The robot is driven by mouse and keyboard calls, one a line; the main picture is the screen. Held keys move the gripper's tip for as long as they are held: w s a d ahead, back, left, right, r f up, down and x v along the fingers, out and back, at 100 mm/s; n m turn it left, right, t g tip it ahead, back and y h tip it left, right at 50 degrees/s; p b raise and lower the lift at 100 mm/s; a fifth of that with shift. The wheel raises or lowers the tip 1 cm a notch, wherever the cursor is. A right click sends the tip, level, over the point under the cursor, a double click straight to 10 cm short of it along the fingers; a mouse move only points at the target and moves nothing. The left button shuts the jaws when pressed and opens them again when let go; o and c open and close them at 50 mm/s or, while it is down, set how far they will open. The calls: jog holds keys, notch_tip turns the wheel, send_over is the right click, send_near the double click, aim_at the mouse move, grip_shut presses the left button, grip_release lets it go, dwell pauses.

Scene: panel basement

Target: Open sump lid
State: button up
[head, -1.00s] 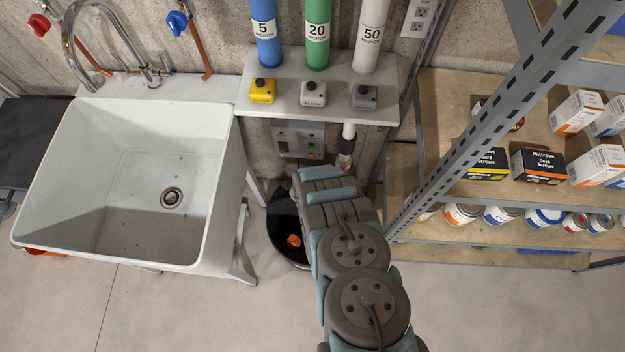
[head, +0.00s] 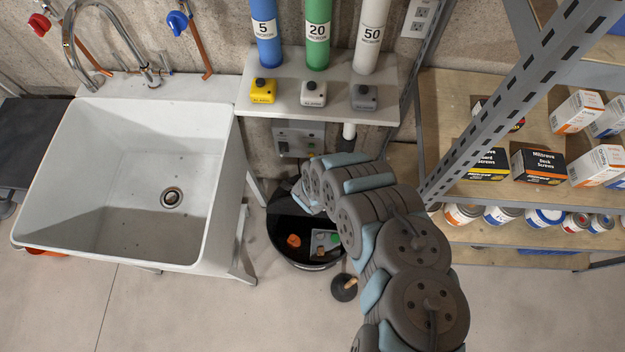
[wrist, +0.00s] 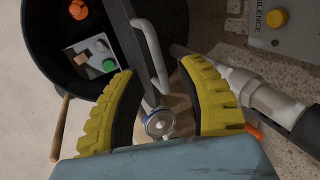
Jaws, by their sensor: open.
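The black round tub (head: 275,235) stands on the floor below the shelf with the filters. Its top is at least partly open in view. An orange item (head: 293,240) and a small grey box (head: 325,240) lie inside. In the wrist view, my gripper (wrist: 157,68) is open with its yellow-padded fingers apart. A pale curved handle (wrist: 152,52) and a dark bar (wrist: 128,45) lie between and ahead of the fingers, near the tub rim. I cannot tell whether the handle belongs to the sump lid. My arm hides the gripper in the head view.
A white utility sink (head: 130,180) stands left of the tub. A metal shelf unit (head: 500,190) with boxes and cans is at the right. A plunger (head: 344,288) stands in front of the tub. A white pipe (wrist: 225,75) and a panel (wrist: 280,30) are close right of my gripper.

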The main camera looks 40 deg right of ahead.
jog(key=shift+v, duration=1.1)
jog(key=shift+r, duration=0.15)
